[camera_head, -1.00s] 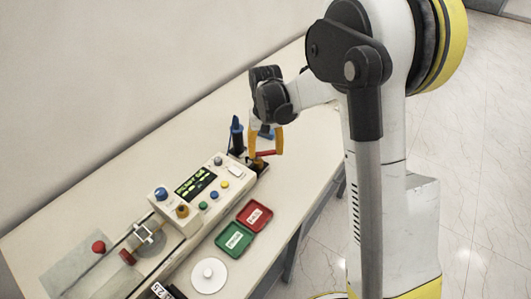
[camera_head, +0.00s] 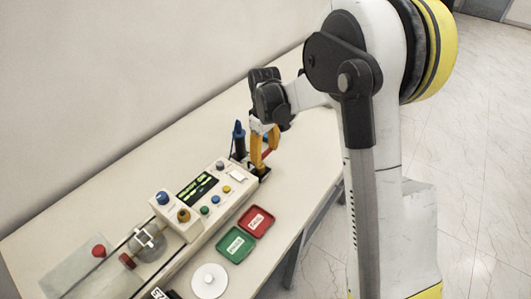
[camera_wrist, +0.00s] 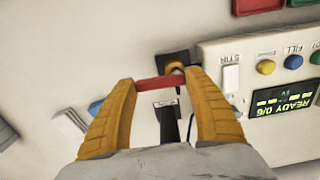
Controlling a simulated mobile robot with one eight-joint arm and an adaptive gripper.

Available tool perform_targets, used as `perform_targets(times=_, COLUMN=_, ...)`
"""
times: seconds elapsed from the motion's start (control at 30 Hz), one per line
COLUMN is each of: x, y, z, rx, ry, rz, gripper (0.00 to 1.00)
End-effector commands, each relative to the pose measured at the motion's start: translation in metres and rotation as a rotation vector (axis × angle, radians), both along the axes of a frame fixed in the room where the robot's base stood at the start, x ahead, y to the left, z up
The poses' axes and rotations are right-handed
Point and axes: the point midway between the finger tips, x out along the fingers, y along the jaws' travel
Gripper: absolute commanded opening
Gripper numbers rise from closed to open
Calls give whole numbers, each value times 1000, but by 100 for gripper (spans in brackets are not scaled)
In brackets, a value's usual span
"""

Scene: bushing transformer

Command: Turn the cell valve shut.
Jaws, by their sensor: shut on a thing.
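My gripper (camera_head: 261,160) has orange fingers and points down at the far right end of the instrument. In the wrist view my gripper (camera_wrist: 160,82) has its fingers at either end of a red bar-shaped handle (camera_wrist: 160,90), which spans between them. I take this red bar for the cell valve's handle. A dark block (camera_wrist: 172,60) with a brass-coloured part sits by the handle.
The instrument (camera_head: 205,198) with display and coloured buttons stands beside the valve. A dark stand with blue top (camera_head: 238,138) is close behind my gripper. A red tray (camera_head: 256,221) and green tray (camera_head: 235,245) lie in front. The table's right part is clear.

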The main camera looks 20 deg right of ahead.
Motion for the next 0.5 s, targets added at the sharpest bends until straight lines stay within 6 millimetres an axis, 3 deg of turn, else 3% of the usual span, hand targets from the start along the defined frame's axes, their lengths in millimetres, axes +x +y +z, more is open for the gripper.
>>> perform_targets(times=0.5, x=1, y=1, z=0, rx=0, ry=0, rz=36, gripper=31)
